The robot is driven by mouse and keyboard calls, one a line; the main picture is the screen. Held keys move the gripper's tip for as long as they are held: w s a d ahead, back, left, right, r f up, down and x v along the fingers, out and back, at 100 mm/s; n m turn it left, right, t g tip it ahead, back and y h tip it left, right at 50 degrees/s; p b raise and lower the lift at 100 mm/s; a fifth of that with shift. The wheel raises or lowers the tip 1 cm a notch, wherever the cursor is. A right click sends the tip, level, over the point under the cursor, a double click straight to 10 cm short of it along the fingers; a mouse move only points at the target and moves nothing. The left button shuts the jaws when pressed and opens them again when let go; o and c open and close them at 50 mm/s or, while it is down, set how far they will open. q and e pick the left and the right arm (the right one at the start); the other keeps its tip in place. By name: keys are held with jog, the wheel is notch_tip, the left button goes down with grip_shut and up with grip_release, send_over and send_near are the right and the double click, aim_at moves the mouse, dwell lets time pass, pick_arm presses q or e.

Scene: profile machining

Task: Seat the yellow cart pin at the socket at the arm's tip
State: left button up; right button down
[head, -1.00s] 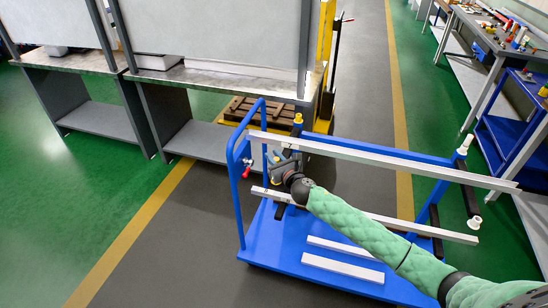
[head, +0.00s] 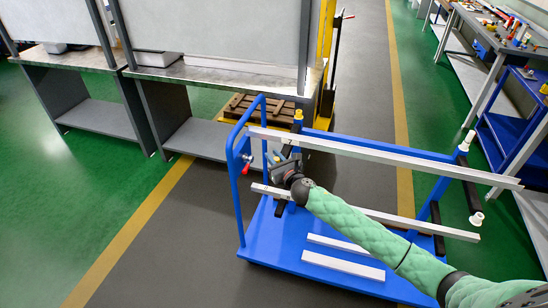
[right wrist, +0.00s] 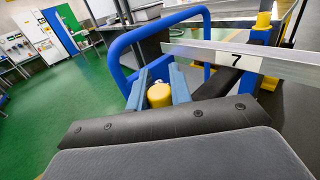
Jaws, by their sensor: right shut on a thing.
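My right gripper (head: 278,160) is at the left end of the blue cart, close to the upper profile. In the right wrist view its blue fingers (right wrist: 181,87) are shut on the yellow cart pin (right wrist: 159,95), whose rounded end shows between them. A dark cart arm (head: 290,143) comes forward from the cart's left post, under the upper white profile (head: 380,152). The arm's tip and its socket are hidden or too small to make out, so I cannot tell whether the pin touches it. My left gripper is not in view.
Another yellow pin (head: 298,115) tops the left post, and white pins (head: 465,142) show at the right end. The blue handle rail (right wrist: 130,45) is close by. Open floor lies left.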

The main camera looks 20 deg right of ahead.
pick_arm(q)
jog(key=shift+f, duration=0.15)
pick_arm(e)
jog(key=shift+f, duration=0.25)
jog(key=c, duration=1.2)
grip_release()
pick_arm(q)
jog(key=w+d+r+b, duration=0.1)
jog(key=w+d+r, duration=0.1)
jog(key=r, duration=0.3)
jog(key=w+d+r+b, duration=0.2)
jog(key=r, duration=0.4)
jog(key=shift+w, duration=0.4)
pick_arm(e)
jog(key=shift+v, duration=3.9)
